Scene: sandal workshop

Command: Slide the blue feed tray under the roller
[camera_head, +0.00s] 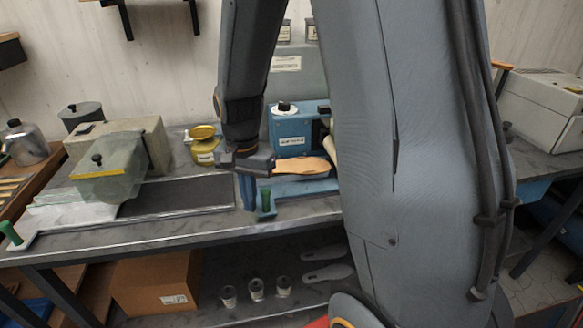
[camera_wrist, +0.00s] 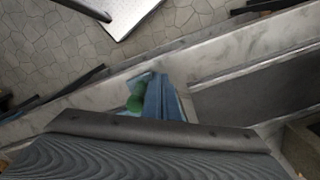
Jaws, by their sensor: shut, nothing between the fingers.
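The blue feed tray (camera_head: 300,187) lies on the bench in front of the blue roller machine (camera_head: 292,130), its right end hidden behind my arm. A tan sole (camera_head: 303,168) lies on it. A green handle (camera_head: 265,198) stands at the tray's left end. A pale roller (camera_head: 331,150) shows only as a sliver beside my arm. My gripper (camera_head: 246,205) points down just left of the green handle, shut and empty. In the wrist view the shut fingers (camera_wrist: 163,88) are close beside the green handle (camera_wrist: 135,98); I cannot tell whether they touch it.
Left of my gripper is a dark flat panel (camera_head: 180,197), then a beige machine (camera_head: 120,150) with a greenish clear cover. A yellow pot (camera_head: 204,145) stands behind. A cardboard box (camera_head: 155,283) and several jars (camera_head: 256,290) are on the lower shelf. The bench's front edge is close.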

